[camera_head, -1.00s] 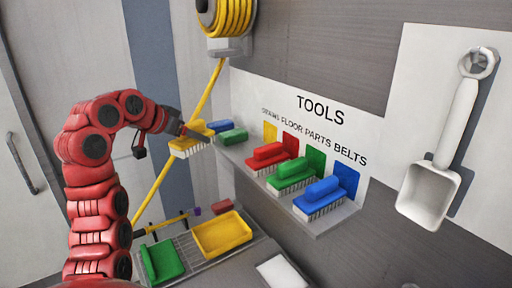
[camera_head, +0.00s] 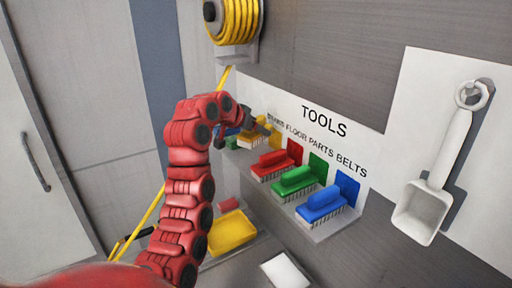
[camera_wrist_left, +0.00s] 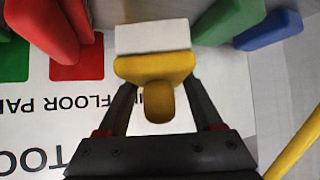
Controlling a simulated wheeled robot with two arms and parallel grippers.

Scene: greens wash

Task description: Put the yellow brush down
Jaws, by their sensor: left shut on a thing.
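The yellow brush (camera_head: 250,139) is in my left gripper (camera_head: 258,124), over the left part of the tool shelf by the DRAINS label. In the left wrist view the brush (camera_wrist_left: 155,70) shows between the two fingers, its handle gripped and its white bristles pointing away from the gripper. My left gripper (camera_wrist_left: 158,103) is shut on it. I cannot tell whether the bristles touch the shelf. My right gripper is not in view.
The shelf (camera_head: 315,228) holds a red brush (camera_head: 276,163), a green brush (camera_head: 298,180) and a blue brush (camera_head: 323,203) to the right. Another green and blue brush stand left, partly behind my arm. A scoop (camera_head: 440,165) hangs right. A yellow tray (camera_head: 232,231) lies below.

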